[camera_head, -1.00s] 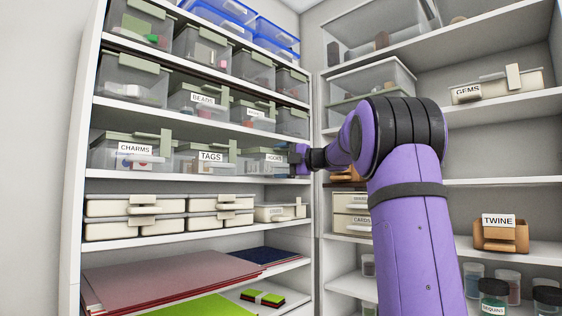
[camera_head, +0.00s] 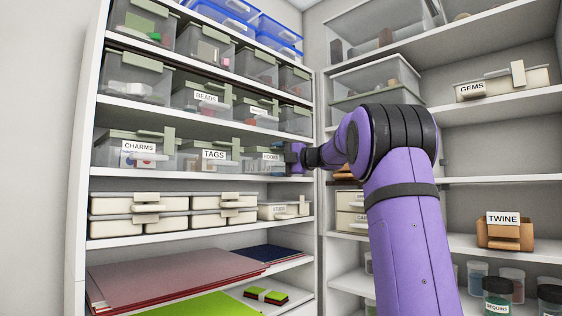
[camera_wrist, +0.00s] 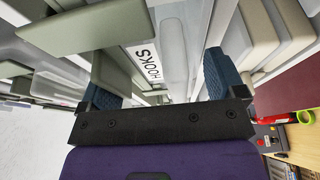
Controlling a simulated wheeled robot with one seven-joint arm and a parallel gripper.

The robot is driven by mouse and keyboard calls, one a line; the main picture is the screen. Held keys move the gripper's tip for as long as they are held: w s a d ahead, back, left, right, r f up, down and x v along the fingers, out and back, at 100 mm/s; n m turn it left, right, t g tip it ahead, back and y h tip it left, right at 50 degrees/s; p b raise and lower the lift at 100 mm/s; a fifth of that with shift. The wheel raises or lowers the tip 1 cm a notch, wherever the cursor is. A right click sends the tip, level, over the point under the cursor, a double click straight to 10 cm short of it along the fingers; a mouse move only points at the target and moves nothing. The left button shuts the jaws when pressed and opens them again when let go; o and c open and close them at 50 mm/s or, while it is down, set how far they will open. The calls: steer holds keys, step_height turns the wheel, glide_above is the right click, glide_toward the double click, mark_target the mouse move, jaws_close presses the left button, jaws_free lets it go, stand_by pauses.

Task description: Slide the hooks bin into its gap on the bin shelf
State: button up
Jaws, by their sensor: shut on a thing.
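The hooks bin (camera_head: 262,166) is a clear bin with a white HOOKS label, on the left shelf unit. It stands at the right end of the row, right of the TAGS bin (camera_head: 190,163) and the CHARMS bin (camera_head: 107,155). My gripper (camera_head: 294,157) is shut on the hooks bin at its front. In the wrist view, the hooks bin (camera_wrist: 172,48) shows sideways between the two blue-grey fingers of my gripper (camera_wrist: 165,78). The bin's back end and its depth in the gap cannot be made out.
The bin shelf (camera_head: 180,174) runs under the row, with another shelf of bins close above. Cream cases (camera_head: 165,227) sit below. The right shelf unit (camera_head: 490,182) holds a TWINE box (camera_head: 505,235) and a GEMS case (camera_head: 495,88).

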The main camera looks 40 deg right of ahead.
steer(key=shift+w, duration=0.45)
steer(key=shift+f, duration=0.3)
stand_by(0.6)
steer(key=o, duration=0.8)
steer(key=shift+f, duration=0.1)
steer(key=shift+s, duration=0.1)
steer(key=s, duration=0.8)
steer(key=shift+s+d, duration=0.3)
steer(key=shift+s, duration=0.05)
stand_by(1.4)
